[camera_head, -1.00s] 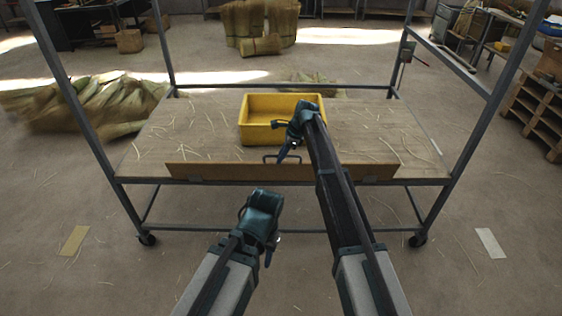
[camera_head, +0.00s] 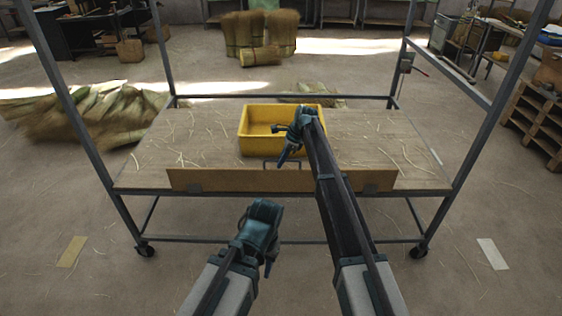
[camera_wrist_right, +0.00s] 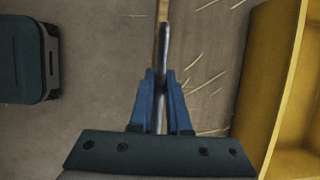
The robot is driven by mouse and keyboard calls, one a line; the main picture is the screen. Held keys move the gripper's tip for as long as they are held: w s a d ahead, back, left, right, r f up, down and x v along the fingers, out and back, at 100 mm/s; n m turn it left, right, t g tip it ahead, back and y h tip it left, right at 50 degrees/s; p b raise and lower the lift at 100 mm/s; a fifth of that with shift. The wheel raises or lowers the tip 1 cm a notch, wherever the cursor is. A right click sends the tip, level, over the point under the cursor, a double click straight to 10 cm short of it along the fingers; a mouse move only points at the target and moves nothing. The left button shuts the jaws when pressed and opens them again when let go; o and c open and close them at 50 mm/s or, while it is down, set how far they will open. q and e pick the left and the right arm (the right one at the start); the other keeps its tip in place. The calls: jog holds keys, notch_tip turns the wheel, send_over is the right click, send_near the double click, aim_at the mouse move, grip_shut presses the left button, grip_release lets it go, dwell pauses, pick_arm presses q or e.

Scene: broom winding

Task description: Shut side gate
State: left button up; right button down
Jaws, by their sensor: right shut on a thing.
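The side gate (camera_head: 215,181) is a long wooden board along the front edge of the cart's tabletop. Its face shows to me and it looks about upright; its exact angle is unclear. A grey handle (camera_head: 268,165) is at its middle. My right gripper (camera_head: 281,164) is at the handle. In the right wrist view its blue fingers (camera_wrist_right: 160,105) are shut on the grey handle bar (camera_wrist_right: 162,55), with the gate's wooden edge beyond. My left gripper (camera_head: 268,268) hangs low in front of the cart, clear of the gate; its jaws are too unclear to read.
A yellow bin (camera_head: 257,143) stands on the tabletop (camera_head: 190,140) just behind the gate, close to my right gripper. Loose straws lie around. The cart's grey posts (camera_head: 70,110) rise at both sides. The floor before the cart is open.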

jog(key=c, duration=0.9)
grip_release()
jog(key=shift+w, duration=0.25)
jog(key=shift+s+r, duration=0.1)
jog(key=p+v, duration=1.2)
jog(key=v, duration=0.1)
jog(key=shift+r+p, duration=0.35)
